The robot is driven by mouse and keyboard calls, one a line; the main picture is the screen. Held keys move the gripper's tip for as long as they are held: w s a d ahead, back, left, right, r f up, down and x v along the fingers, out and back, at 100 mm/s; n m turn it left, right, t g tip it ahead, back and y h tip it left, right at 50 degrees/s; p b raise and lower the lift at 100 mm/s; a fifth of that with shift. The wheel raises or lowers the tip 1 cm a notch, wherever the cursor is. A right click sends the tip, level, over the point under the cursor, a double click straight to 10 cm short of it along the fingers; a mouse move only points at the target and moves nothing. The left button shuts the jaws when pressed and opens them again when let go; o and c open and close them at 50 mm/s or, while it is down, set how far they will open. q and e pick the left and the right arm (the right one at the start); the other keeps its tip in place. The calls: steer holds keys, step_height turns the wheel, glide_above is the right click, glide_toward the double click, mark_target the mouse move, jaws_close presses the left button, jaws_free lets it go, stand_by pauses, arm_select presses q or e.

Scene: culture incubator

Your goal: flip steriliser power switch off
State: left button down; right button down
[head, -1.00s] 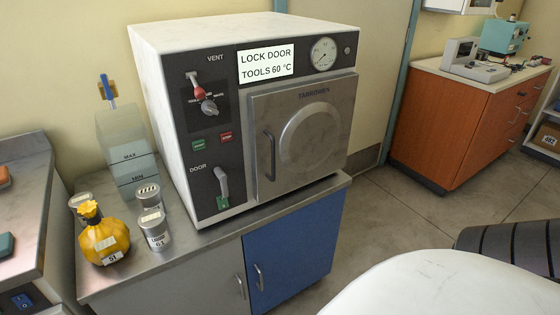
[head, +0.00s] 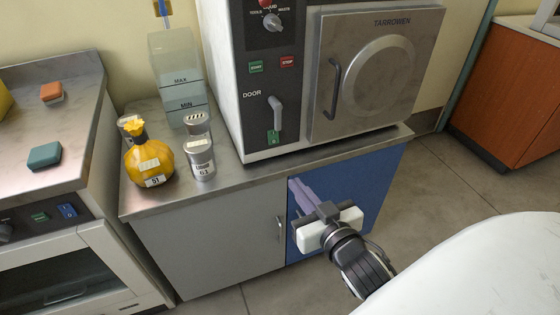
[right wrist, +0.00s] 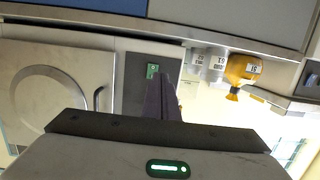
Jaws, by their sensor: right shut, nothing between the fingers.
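A grey-fronted appliance at the lower left of the head view has a dark panel with a blue rocker switch (head: 67,210) and a green switch (head: 40,217). I cannot read which way the rocker is set. The large white metal cabinet (head: 225,75), with a round-faced door (head: 380,80), stands on the counter. It has START (head: 256,67) and STOP (head: 287,62) buttons and a door lever (head: 276,115). My right gripper (head: 293,184) is shut and empty, in front of the blue cupboard door, well right of the rocker. Its fingers (right wrist: 163,95) also show in the right wrist view. My left gripper is not visible.
A yellow flask (head: 148,165), metal canisters (head: 200,160) and a water tank (head: 180,85) stand on the counter left of the cabinet. Orange (head: 52,92) and teal (head: 45,155) blocks lie on the appliance's top. The floor right of the cupboards is open.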

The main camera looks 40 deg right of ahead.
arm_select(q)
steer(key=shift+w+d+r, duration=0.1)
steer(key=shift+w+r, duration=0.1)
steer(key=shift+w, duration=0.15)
arm_select(e)
steer(key=shift+w+d+r+m+t+h, duration=0.1)
steer(key=shift+d+r+m+t+h, duration=0.05)
steer(key=shift+d+r, duration=0.3)
steer(key=shift+w+d+r+m+t+h, duration=0.1)
steer(key=shift+d+r+m+t+h, duration=0.1)
steer(key=shift+r, duration=0.3)
glide_toward(275, 141)
steer(key=x, duration=0.5)
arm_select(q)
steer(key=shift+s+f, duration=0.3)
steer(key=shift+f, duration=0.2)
arm_select(e)
steer(key=shift+w+d, duration=0.2)
steer(key=shift+w, duration=0.5)
